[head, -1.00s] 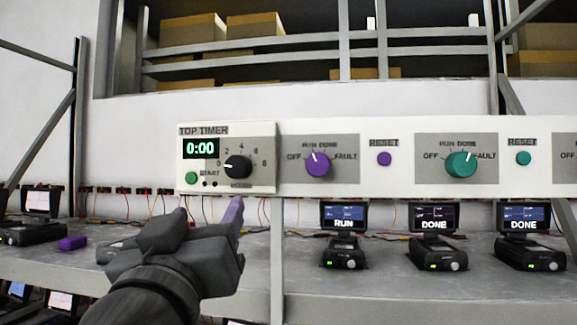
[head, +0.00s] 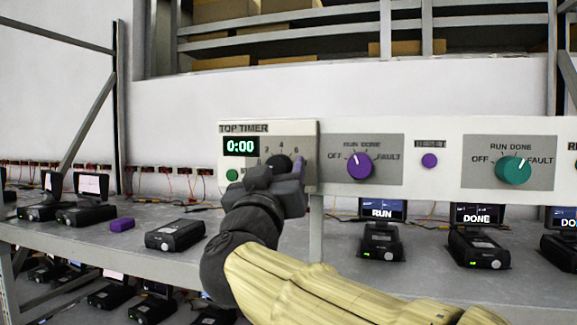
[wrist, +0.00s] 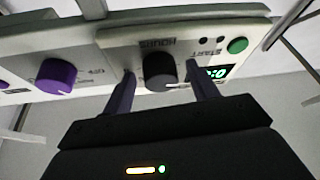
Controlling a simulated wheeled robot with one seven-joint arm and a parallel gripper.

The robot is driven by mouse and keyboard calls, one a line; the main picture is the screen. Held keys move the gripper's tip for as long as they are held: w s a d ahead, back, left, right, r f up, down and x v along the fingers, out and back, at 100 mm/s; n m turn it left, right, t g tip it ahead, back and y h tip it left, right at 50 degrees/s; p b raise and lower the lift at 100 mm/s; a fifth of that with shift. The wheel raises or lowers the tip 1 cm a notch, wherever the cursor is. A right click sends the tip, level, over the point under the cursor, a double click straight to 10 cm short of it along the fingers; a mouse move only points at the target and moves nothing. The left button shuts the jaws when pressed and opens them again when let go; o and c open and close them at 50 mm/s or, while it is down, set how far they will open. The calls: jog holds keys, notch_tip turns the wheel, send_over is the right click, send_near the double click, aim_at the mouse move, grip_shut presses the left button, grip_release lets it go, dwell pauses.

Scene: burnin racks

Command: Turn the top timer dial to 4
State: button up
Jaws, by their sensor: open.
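The dial (wrist: 160,72) is seen upside down in the wrist view, labelled HOURS. My gripper (wrist: 160,88) is open, with one finger on each side of the dial; I cannot tell whether either finger touches it.
Right of the timer are a purple knob (head: 360,166), a purple reset button (head: 429,161) and a teal knob (head: 513,169). Below, a grey shelf (head: 110,240) carries several black devices and a small purple block (head: 121,224). Cardboard boxes stand on a rack above.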

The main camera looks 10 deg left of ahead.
jog(key=c, duration=1)
